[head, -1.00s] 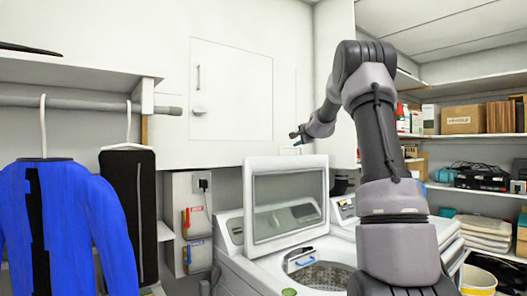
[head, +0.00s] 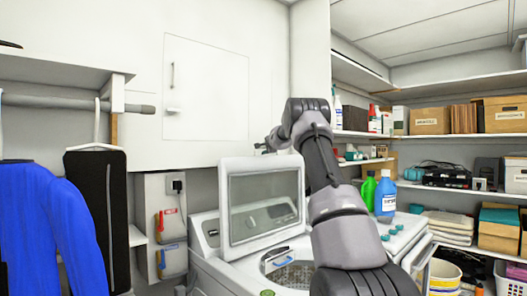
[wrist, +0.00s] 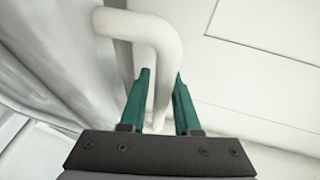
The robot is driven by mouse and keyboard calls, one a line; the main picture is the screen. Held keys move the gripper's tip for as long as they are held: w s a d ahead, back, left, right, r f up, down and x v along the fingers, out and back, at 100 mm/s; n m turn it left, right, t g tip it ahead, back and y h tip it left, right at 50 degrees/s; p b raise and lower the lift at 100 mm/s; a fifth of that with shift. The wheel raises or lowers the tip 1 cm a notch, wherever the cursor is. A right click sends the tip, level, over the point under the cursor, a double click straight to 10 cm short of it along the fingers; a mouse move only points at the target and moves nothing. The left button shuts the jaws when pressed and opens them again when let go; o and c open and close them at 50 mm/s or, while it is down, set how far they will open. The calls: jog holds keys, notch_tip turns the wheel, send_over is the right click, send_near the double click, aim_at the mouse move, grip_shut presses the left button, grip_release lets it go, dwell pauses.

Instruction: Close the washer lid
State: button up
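The washer lid (head: 262,240) stands upright and open, a white frame around a dark window, at the back of the white washer (head: 215,272). The tub opening (head: 290,272) shows below it. My arm reaches up past the lid's right side, and my gripper (head: 266,147) is small, above the lid's upper right corner in the picture. In the wrist view my gripper's green fingers (wrist: 160,90) are apart. A bent white tube (wrist: 140,25) runs between or just beyond them; contact cannot be told. The lid is not clearly identifiable in the wrist view.
A white wall cabinet (head: 205,90) is behind the washer. Green (head: 368,190) and blue (head: 386,195) bottles stand right of my arm. Shelves with boxes (head: 430,120) fill the right. A blue garment (head: 45,230) hangs at left.

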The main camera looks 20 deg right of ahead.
grip_shut()
dwell(1.5)
